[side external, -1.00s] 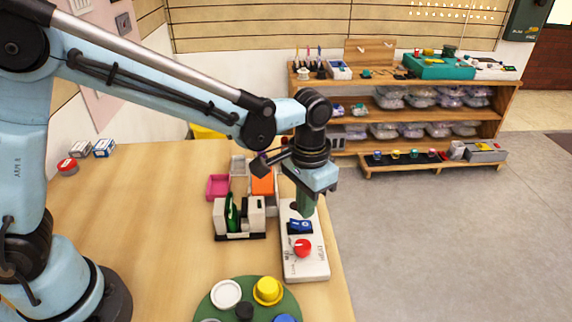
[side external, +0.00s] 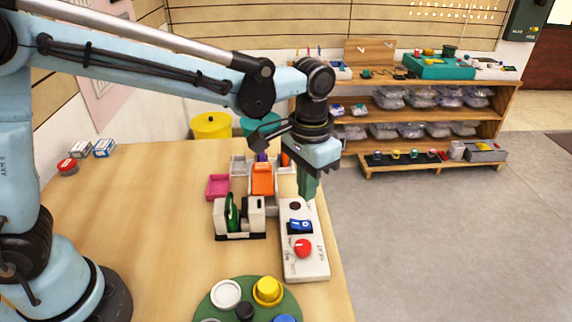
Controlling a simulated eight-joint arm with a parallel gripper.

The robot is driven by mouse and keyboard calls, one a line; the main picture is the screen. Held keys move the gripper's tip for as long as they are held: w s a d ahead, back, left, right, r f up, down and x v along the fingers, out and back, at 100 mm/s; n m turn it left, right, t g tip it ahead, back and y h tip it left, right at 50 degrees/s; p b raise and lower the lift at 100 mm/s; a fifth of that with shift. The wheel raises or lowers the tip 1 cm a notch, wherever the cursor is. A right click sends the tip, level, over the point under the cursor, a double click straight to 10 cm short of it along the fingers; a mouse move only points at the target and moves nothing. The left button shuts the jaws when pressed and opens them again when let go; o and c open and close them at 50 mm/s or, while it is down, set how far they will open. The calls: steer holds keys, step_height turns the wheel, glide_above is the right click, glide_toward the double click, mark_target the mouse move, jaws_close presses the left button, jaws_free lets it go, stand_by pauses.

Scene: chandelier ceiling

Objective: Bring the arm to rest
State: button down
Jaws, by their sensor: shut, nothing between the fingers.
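My gripper (side external: 308,188) hangs pointing down above the far end of a white control panel (side external: 306,266), with its green fingers shut and nothing between them. The fingertips look close to the panel's far edge; I cannot tell the exact gap. The panel carries a red knob (side external: 302,247), a blue switch (side external: 300,226) and a dark round spot (side external: 295,206) at its far end. My arm reaches across the table from the left.
On the table (side external: 140,220) stand a white holder (side external: 256,217) with a green item, an orange bin (side external: 263,180), a pink bin (side external: 218,187) and a green round tray (side external: 207,307) with coloured caps. Small boxes (side external: 104,148) lie at the left. A wooden shelf (side external: 440,147) stands behind.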

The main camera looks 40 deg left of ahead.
steer(key=s+a+r+n+t, duration=0.1)
steer(key=s+a+t, duration=0.2)
steer(key=s+a, duration=0.2)
steer(key=s+a+r+n+t, duration=0.2)
steer(key=s+a+t, duration=0.2)
steer(key=a, duration=0.7)
steer(key=shift+s, duration=0.4)
steer(key=shift+r, duration=0.1)
